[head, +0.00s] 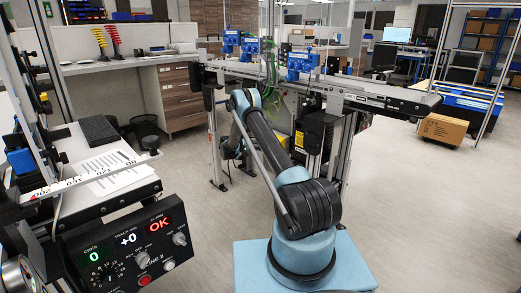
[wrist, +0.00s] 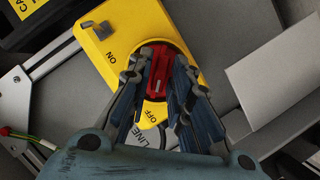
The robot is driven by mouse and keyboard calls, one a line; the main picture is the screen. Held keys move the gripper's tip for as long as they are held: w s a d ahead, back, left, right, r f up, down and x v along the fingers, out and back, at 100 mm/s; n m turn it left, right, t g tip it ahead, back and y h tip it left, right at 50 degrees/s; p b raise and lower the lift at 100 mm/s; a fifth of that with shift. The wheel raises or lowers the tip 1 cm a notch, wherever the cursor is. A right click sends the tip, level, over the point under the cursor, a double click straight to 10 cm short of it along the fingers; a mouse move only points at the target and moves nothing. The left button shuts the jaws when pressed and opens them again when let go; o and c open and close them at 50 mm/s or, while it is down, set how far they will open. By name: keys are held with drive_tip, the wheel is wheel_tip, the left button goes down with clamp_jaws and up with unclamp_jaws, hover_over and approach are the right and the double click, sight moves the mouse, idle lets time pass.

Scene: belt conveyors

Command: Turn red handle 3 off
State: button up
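In the wrist view a red handle (wrist: 158,74) sits on a round dark dial on a yellow switch box (wrist: 103,25). The handle runs nearly upright in the picture, its lower end toward the word OFF; ON is at the upper left. My gripper (wrist: 162,60) has its two fingers along both sides of the handle, closed in on it with no clear gap. A round label reading LINE lies below OFF; its number is hidden by my gripper. In the head view my arm reaches toward the conveyor, and neither gripper nor handle can be made out.
A grey metal tab (wrist: 90,30) stands on the box's upper left. A pale panel (wrist: 275,75) is to the right. In the head view the conveyor (head: 375,96) carries blue units, a control panel (head: 130,250) is at lower left, and a cardboard box (head: 447,130) stands on open floor.

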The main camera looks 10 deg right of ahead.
drive_tip(key=shift+a, duration=0.1)
drive_tip(key=v, duration=1.1)
drive_tip(key=shift+s+a, duration=0.2)
drive_tip(key=shift+a, duration=0.1)
drive_tip(key=shift+r, duration=0.1)
